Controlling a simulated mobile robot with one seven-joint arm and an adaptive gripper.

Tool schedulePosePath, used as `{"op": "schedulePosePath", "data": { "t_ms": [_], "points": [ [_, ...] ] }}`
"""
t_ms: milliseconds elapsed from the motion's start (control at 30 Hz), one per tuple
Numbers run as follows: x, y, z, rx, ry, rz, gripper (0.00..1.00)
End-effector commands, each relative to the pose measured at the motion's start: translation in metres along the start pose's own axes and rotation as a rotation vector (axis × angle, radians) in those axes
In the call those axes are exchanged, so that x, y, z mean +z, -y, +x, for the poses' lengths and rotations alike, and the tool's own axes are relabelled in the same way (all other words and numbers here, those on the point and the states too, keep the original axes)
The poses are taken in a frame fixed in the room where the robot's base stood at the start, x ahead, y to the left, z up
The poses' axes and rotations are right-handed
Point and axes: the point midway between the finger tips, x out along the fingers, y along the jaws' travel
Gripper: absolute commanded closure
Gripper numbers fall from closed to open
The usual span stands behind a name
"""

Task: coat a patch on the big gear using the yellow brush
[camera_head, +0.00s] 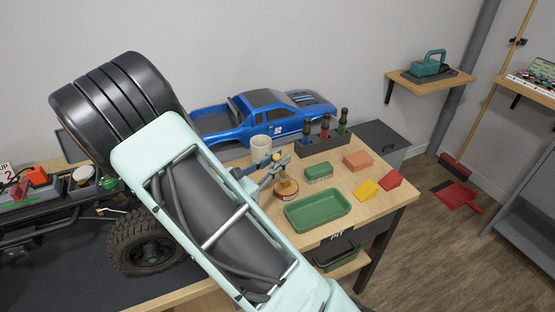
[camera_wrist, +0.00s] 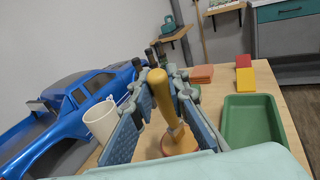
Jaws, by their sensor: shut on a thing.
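My gripper (camera_head: 268,172) is at the left part of the light wooden bench top, beside a small round tin with a red label (camera_head: 286,195). In the wrist view my gripper (camera_wrist: 166,108) is shut on the yellow brush (camera_wrist: 160,88), with the handle rising between the two fingers. The brush's lower end reaches down at the tin (camera_wrist: 180,141); its bristles are hidden. A bit of the yellow brush (camera_head: 281,160) shows above the tin in the head view. The big gear cannot be made out. The crawler chassis (camera_head: 40,222) stands at left, partly behind my arm.
A cream mug (camera_head: 261,147) stands close beside my gripper, with a blue truck body (camera_head: 265,118) behind. A green tray (camera_head: 318,211), bottle rack (camera_head: 320,143), green-topped sponge (camera_head: 318,173) and coloured blocks (camera_head: 367,189) are to the right.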

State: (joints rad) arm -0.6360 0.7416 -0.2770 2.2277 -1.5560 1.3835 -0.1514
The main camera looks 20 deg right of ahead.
Motion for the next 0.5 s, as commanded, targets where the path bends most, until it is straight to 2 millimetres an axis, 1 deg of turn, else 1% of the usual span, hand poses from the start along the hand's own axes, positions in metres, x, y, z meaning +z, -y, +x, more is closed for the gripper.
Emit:
{"op": "schedulePosePath", "data": {
  "t_ms": [167,500],
  "points": [
    [0.01,-0.001,0.0,0.001,-0.003,-0.001,1.0],
    [0.038,-0.002,0.0,0.001,-0.001,-0.001,1.0]
  ]
}}
